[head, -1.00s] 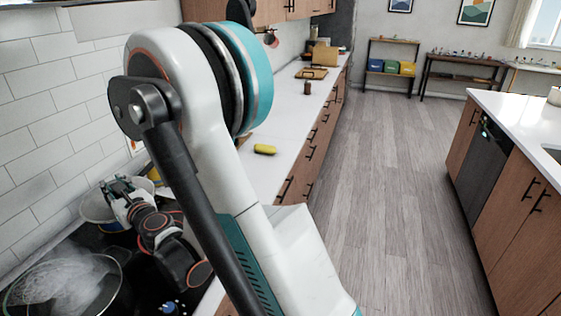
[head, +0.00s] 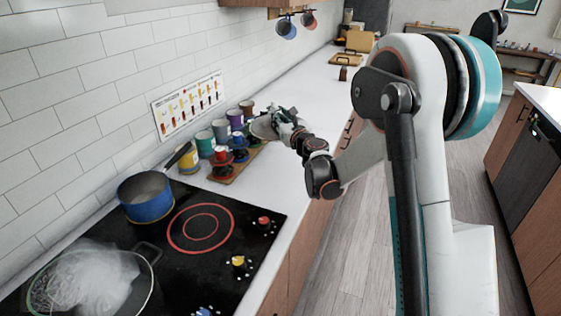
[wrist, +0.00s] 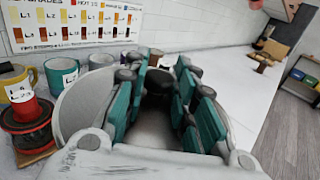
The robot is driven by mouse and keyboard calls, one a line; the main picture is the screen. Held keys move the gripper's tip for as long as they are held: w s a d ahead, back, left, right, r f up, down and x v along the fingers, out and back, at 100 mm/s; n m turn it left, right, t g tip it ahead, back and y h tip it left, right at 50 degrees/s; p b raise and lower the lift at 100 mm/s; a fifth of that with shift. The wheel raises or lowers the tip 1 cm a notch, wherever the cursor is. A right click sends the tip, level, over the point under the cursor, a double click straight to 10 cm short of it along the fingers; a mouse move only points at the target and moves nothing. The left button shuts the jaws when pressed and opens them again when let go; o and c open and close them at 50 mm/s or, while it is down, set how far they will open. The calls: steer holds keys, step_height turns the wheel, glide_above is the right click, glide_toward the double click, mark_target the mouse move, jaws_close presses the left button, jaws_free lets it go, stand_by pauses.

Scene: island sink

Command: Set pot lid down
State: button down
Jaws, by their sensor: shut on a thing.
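My gripper (head: 288,122) is shut on the pot lid (head: 262,128), a grey round disc, over the white counter beyond the stove. The lid is tilted, and part of it is hidden behind the gripper. In the wrist view, the lid's pale rim (wrist: 72,100) shows around the teal fingers of my gripper (wrist: 158,85). I cannot tell whether the lid touches the counter. A blue pot (head: 147,207) stands open at the back of the black cooktop. A larger steaming pot (head: 152,300) stands at the front left.
Several coloured mugs (head: 204,144) and a wooden rack with red and black items (head: 220,156) stand just left of the lid. A colour chart (head: 187,105) is on the tiled wall. The white counter (head: 300,95) beyond the lid is mostly clear.

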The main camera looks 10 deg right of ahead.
step_height(320, 180, down, 17)
steer(key=b, duration=0.5)
steer(key=shift+f, duration=0.15)
steer(key=shift+f+b, duration=0.2)
steer(key=shift+b, duration=0.15)
steer(key=c, duration=1.3)
jaws_free()
steer(key=shift+r, duration=0.15)
